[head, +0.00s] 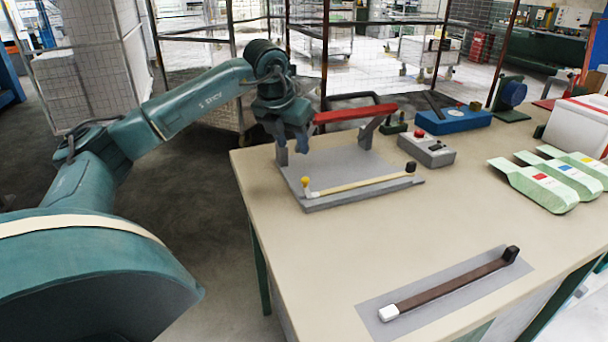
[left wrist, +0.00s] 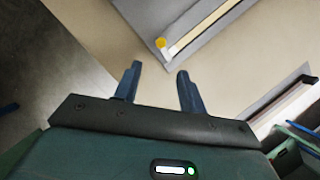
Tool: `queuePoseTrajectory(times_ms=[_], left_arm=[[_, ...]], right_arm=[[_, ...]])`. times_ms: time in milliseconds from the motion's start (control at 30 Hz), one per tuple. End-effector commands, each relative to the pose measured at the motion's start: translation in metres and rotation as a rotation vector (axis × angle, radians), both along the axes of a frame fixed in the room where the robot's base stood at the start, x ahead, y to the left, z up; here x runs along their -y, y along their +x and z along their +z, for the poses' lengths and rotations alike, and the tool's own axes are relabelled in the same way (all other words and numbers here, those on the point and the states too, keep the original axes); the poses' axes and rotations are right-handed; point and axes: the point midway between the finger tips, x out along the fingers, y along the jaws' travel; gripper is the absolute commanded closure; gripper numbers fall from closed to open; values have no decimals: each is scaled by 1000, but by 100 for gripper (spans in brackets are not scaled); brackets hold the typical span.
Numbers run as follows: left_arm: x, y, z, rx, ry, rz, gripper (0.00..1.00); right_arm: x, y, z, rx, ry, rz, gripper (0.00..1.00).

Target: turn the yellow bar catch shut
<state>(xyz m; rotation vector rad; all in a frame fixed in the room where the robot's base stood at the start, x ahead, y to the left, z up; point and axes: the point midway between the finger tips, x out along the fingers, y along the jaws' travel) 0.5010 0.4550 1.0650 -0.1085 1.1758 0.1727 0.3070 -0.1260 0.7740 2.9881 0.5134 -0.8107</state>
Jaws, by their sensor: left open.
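The press has a grey base plate (head: 345,163) and a pale yellowish bar (head: 355,184) along its front edge. A yellow knob (head: 305,182) stands at the bar's left end and a black block (head: 410,167) at its right end. I cannot tell whether the bar is seated in the block. My left gripper (head: 300,146) is above the plate's left rear, pointing down, apart from the bar. In the left wrist view its two fingers (left wrist: 158,82) are spread and empty, with the yellow knob (left wrist: 160,43) beyond them. My right gripper is not in view.
A red beam (head: 355,113) on grey posts spans the plate's rear, close to my left gripper. A brown bar (head: 450,282) lies on a grey mat at the table's front. A grey button box (head: 433,150) and green trays (head: 535,184) stand right. The middle tabletop is clear.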

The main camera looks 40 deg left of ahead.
Motion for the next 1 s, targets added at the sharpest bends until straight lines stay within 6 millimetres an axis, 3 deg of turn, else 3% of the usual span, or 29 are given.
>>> queuePoseTrajectory(times_ms=[500,700,1000], left_arm=[[-6,38,-92,-1,-5,-1,59],[-7,45,-108,2,-4,-2,59],[-7,46,-111,2,-4,-2,59]], right_arm=[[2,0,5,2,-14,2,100],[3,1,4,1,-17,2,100],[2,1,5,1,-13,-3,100]])
